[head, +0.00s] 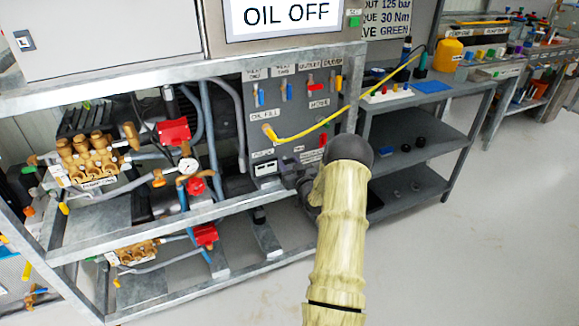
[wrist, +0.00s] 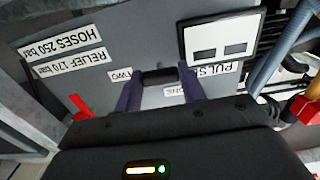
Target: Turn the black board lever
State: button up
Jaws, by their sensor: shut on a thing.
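The black board lever (wrist: 160,75) is a short dark bar between the labels TWO and ONE on the grey board (wrist: 130,35), in the upper middle of the wrist view. The fingers of my gripper (wrist: 163,84) are on either side of it and shut on it. In the head view the board (head: 272,103) stands at the right end of the metal rack. There my own arm covers the board's lower right area, so the gripper and the lever are hidden.
A red lever (wrist: 82,106) is close to the left of my gripper. A white two-window plate (wrist: 220,38) is at upper right. A yellow hose (head: 315,127) runs from the board to the right. Hoses and pumps (head: 90,158) fill the rack's left. The floor at right is clear.

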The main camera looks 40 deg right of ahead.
jog(key=shift+f, duration=0.1)
jog(key=o, duration=1)
jog(key=shift+s, duration=0.1)
jog(key=p+v, duration=0.2)
jog(key=v, duration=1.5)
jog(key=shift+s, duration=0.2)
